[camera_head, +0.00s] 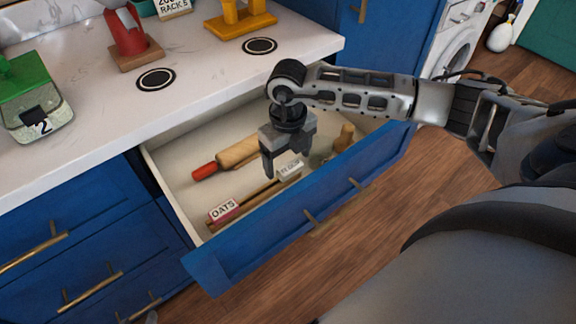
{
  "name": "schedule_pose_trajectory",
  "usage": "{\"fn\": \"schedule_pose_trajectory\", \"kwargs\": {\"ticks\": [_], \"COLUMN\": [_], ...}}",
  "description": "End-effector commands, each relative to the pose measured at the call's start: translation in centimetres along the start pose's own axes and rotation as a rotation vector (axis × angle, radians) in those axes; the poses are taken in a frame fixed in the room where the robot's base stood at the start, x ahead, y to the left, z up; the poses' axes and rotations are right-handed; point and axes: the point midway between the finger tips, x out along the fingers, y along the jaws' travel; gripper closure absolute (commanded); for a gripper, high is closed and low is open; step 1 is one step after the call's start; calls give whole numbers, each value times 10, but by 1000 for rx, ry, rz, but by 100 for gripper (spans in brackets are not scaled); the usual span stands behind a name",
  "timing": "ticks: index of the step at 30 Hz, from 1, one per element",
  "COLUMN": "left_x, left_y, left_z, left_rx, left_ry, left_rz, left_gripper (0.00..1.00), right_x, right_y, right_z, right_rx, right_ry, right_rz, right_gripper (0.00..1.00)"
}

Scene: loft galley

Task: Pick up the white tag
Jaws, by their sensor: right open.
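The white tag (290,171) lies in the open drawer, near its front wall, with dark lettering too small to read surely. My right gripper (288,158) points down into the drawer, open and empty, with its fingers just above and behind the tag in the picture. I cannot tell the exact height gap between them. A second tag, reddish with a white "OATS" label (223,210), lies at the drawer's front left. My left gripper is not in view.
The drawer (166,168) also holds a rolling pin (238,152) with a red handle and a brown wooden item (344,137). The white counter (205,75) carries a green-lidded jar (36,105), a red object (124,32) and a yellow stand (240,22).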

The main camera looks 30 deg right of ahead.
Motion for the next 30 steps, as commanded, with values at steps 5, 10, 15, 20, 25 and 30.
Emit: {"fn": "schedule_pose_trajectory", "kwargs": {"ticks": [5, 10, 15, 20, 25, 30], "left_x": [0, 0, 0, 0, 1, 2], "left_y": [0, 0, 0, 0, 0, 0], "left_z": [0, 0, 0, 0, 1, 2], "left_rx": [3, 4, 4, 4, 2, 0], "left_ry": [0, 0, 1, 1, 2, 5], "left_rz": [0, 0, 0, 0, 1, 2], "left_gripper": [64, 64, 64, 64, 64, 64], "right_x": [0, 0, -1, -5, -31, -67], "right_y": [0, 0, 0, 0, 0, 0], "right_z": [0, 0, 0, 0, 1, 1], "right_rx": [0, 0, 1, 1, 1, 1], "right_ry": [0, 0, 0, -1, -5, -5], "right_rz": [0, 0, 0, 1, 0, 0], "right_gripper": [26, 68, 68, 68, 68, 68]}}
